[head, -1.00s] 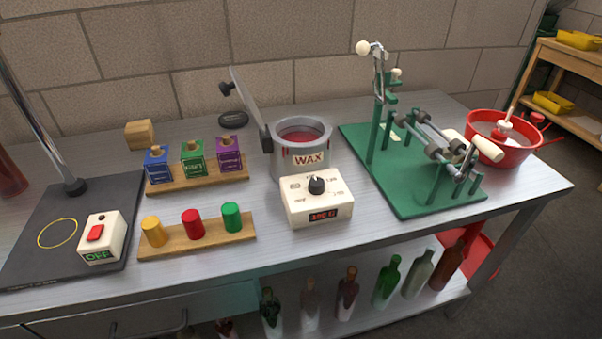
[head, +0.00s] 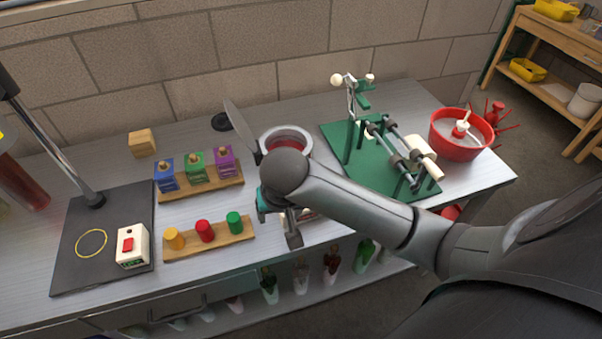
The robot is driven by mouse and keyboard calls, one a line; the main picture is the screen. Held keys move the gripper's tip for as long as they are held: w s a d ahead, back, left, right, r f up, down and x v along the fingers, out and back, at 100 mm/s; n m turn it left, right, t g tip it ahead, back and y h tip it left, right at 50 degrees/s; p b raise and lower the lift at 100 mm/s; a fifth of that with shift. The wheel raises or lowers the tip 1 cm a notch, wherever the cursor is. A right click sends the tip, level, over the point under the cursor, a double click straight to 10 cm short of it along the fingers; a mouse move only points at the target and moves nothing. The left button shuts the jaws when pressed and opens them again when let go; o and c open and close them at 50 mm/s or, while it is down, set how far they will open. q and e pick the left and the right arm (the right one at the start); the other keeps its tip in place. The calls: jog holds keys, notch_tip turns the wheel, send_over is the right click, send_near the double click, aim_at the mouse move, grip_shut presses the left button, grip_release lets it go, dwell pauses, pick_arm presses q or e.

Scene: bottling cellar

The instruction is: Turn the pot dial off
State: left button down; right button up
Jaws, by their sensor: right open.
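The wax pot (head: 303,136), a grey pot with red wax inside and its lid raised, stands in the middle of the steel bench in the head view. My right arm reaches in from the right across its front. The white control box (head: 308,214) in front of the pot is almost wholly behind my arm and gripper, with only slivers showing. Its dial and display are hidden. My right gripper (head: 292,238) points down in front of the box, open and empty. I cannot tell whether it touches the box. My left gripper is not in view.
Left of my gripper lie a wooden rack with yellow, red and green stoppers (head: 247,237) and a rack of coloured boxes (head: 238,193). A green bottling machine (head: 345,135) and a red basin (head: 470,154) stand to the right. Bottles stand on the shelf below.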

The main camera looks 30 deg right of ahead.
jog(key=w+d+r+m+h, duration=0.2)
jog(key=w+d+r+m, duration=0.15)
jog(key=d+r, duration=0.3)
jog(key=shift+m, duration=0.35)
jog(key=b+x, duration=0.1)
jog(key=x, duration=1.3)
jog(key=shift+s+d+f+b, duration=0.1)
jog(key=shift+b, duration=0.25)
jog(key=shift+c, duration=0.3)
grip_shut()
